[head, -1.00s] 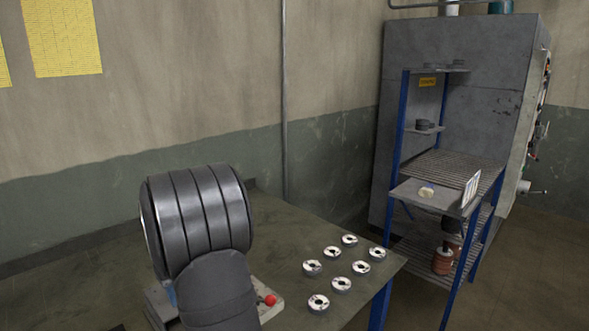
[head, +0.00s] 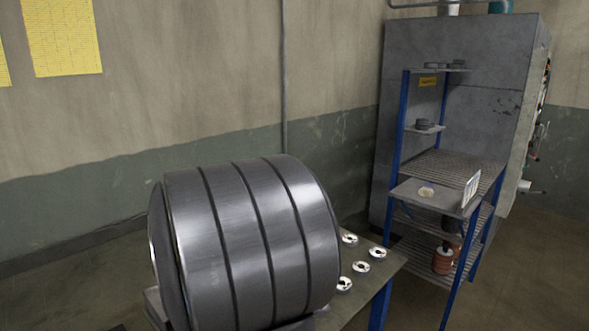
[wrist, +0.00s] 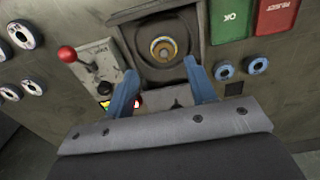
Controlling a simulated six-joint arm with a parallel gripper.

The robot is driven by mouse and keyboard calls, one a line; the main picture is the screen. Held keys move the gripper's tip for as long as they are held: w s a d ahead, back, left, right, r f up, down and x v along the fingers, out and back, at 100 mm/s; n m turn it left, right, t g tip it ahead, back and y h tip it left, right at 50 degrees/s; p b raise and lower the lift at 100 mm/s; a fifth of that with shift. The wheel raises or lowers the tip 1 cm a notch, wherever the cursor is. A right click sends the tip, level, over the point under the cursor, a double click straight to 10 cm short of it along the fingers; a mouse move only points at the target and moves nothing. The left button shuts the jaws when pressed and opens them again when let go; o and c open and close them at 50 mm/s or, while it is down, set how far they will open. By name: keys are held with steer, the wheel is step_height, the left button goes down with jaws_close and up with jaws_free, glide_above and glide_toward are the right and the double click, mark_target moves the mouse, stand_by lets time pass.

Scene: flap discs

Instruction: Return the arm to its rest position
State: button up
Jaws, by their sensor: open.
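My gripper (wrist: 159,67) shows in the wrist view with its two blue fingers spread apart and nothing between them. Beyond the fingertips, a dark recessed fixture (wrist: 200,22) holds a round part with a brass-coloured centre (wrist: 163,48). The fingers appear clear of it. In the head view, a large grey banded link of my arm fills the lower middle and hides much of the bench; my gripper is not visible there.
White-faced discs (head: 361,267) lie on the bench (head: 388,263). The wrist view shows a red-knobbed lever (wrist: 67,54), green OK (wrist: 232,18) and red REJECT (wrist: 278,16) areas, and two blue rings (wrist: 223,70). A blue-framed rack (head: 397,142) stands right, before a grey cabinet (head: 480,45).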

step_height(320, 180, up, 2)
